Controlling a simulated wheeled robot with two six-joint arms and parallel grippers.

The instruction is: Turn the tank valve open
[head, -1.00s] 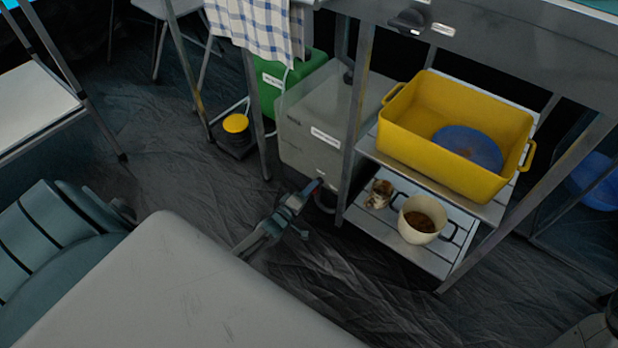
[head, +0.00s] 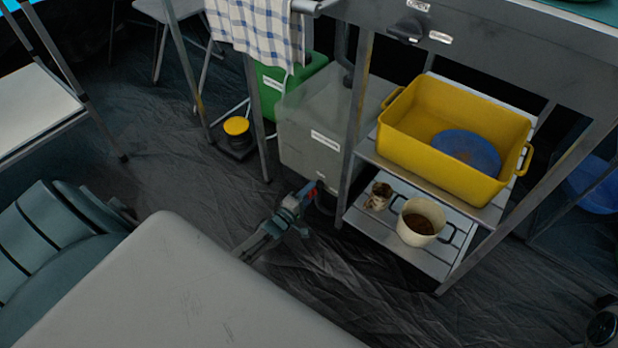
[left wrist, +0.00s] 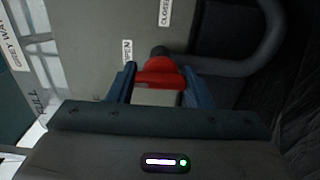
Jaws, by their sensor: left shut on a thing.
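The grey water tank (head: 312,125) stands on the floor under the bench, a white label on its front. Its red valve handle (left wrist: 160,74) is low on the front and also shows as a small red spot in the head view (head: 312,190). My left gripper (left wrist: 160,88) is shut on the handle, one blue finger on each side. In the head view the left gripper (head: 302,197) reaches the tank's lower front. In the left wrist view an OPEN label (left wrist: 127,52) is left of the valve and a CLOSED label (left wrist: 165,11) above it. My right gripper is not visible.
A metal bench leg (head: 352,140) stands just right of the tank. The shelves beyond hold a yellow tub (head: 455,165) and a cream pot (head: 421,221). A green canister (head: 305,78) is behind the tank. A grey pipe (left wrist: 270,50) curves beside the valve.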

